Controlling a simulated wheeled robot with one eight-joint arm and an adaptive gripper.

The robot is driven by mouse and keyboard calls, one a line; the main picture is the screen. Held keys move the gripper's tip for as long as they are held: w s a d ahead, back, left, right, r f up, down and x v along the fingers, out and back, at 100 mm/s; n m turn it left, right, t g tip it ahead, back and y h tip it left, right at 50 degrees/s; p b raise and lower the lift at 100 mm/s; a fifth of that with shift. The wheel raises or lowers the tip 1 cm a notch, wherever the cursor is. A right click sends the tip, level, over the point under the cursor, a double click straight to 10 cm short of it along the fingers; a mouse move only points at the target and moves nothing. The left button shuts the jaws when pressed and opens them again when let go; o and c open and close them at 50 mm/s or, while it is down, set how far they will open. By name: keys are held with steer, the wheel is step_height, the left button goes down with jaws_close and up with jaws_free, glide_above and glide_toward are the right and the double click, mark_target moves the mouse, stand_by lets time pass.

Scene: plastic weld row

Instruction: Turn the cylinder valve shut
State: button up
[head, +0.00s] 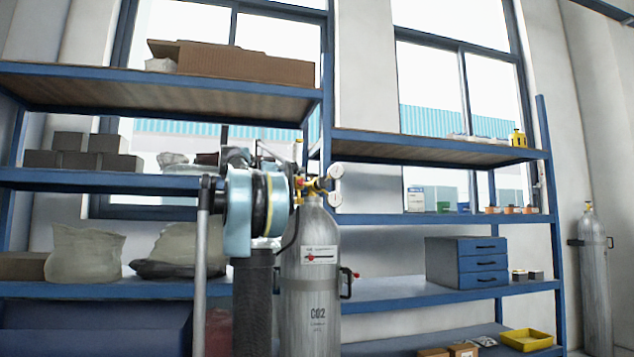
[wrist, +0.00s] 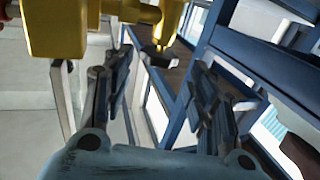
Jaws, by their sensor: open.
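A grey CO2 cylinder (head: 312,290) stands upright in front of the shelving in the head view. Its brass-yellow valve (head: 317,185) sits on top, with two round gauges (head: 336,171) at its right. In the wrist view the yellow valve body (wrist: 60,30) fills the upper left, and a brass stem with a dark tip (wrist: 157,56) reaches toward the space between my fingertips. My gripper (wrist: 160,70) is open, with a finger on either side and nothing held. I cannot tell whether it touches the valve. In the head view my arm hides most of the gripper.
Blue shelving (head: 440,219) stands behind the cylinder, with bags, boxes and a blue drawer cabinet (head: 467,262) on it. A yellow bin (head: 526,340) is low at the right. A second grey cylinder (head: 594,285) stands by the right wall.

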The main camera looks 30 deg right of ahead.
steer(key=d, duration=0.8)
steer(key=w+d, duration=0.1)
steer(key=d, duration=0.3)
steer(key=shift+c, duration=0.3)
steer(key=c, duration=0.8)
steer(key=shift+c, duration=0.2)
